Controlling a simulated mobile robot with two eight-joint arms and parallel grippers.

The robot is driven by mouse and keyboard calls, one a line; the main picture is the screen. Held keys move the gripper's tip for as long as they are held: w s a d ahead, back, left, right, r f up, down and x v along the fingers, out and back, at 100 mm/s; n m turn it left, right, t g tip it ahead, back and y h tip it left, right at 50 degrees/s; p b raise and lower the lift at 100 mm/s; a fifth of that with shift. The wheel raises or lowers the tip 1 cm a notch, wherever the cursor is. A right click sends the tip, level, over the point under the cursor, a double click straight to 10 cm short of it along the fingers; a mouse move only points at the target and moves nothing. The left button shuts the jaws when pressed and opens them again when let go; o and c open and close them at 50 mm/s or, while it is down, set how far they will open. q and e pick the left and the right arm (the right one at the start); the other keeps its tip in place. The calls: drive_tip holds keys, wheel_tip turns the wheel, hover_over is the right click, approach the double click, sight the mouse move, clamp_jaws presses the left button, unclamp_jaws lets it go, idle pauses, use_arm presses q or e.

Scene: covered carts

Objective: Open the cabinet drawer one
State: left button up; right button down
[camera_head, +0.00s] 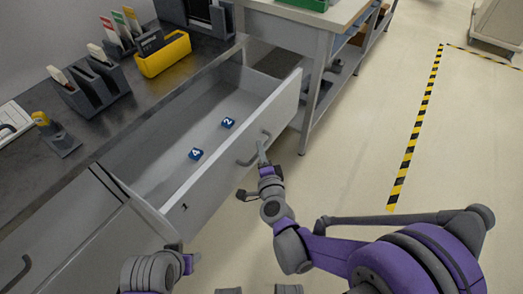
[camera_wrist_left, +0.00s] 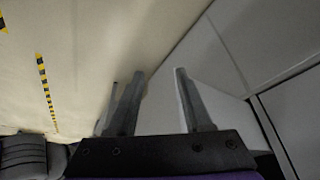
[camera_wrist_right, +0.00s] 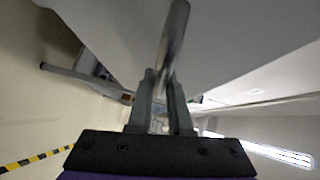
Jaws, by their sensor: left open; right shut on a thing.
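The cabinet drawer (camera_head: 212,184), marked with a 1 on its front, is pulled out from under the dark countertop. Two blue number blocks, a 4 (camera_head: 196,154) and a 2 (camera_head: 228,123), lie inside it. My right gripper (camera_head: 263,158) is shut on the drawer's handle (camera_head: 250,160) on the front panel. The handle also shows as a metal bar between the fingers in the right wrist view (camera_wrist_right: 172,45). My left gripper (camera_wrist_left: 152,90) is open and empty beside a pale flat panel. In the head view my left arm is at the bottom, with its fingers not clear.
A dark countertop (camera_head: 85,160) holds a yellow bin (camera_head: 163,56) and grey racks with cards. Another cabinet front with a dark handle (camera_head: 16,274) is at lower left. A workbench (camera_head: 315,42) stands beyond the drawer.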

drive_tip(key=c, duration=0.8)
unclamp_jaws()
drive_tip(key=shift+a, duration=0.1)
drive_tip(key=shift+c, duration=0.2)
drive_tip(key=s+d+r, duration=0.1)
drive_tip(key=s, duration=0.9)
drive_tip(key=shift+s+d+r+p, duration=0.25)
drive_tip(key=shift+s+d+p, duration=0.1)
drive_tip(key=shift+p, duration=0.1)
